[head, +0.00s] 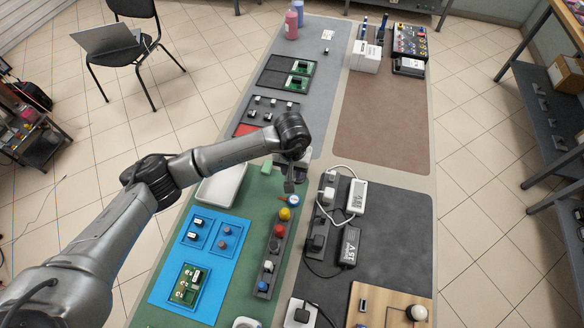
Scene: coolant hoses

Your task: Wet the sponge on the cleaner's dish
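My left gripper (289,186) points down over the middle of the bench, between the green mat and the dark mat. Its fingers are small and dark, and I cannot tell whether they are open or shut or hold anything. A small round white and blue item (290,199) sits right by the fingertips; I cannot tell whether it is the cleaner's dish. A small pale green block (267,166) lies just left of the gripper, partly hidden by my arm; it may be the sponge. My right gripper is not in view.
A white tray (236,178) lies partly under my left arm. A rail with coloured knobs (274,244) runs nearer. Blue trays (180,292) with parts are at left. Power adapters (349,246) with cables lie at right.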

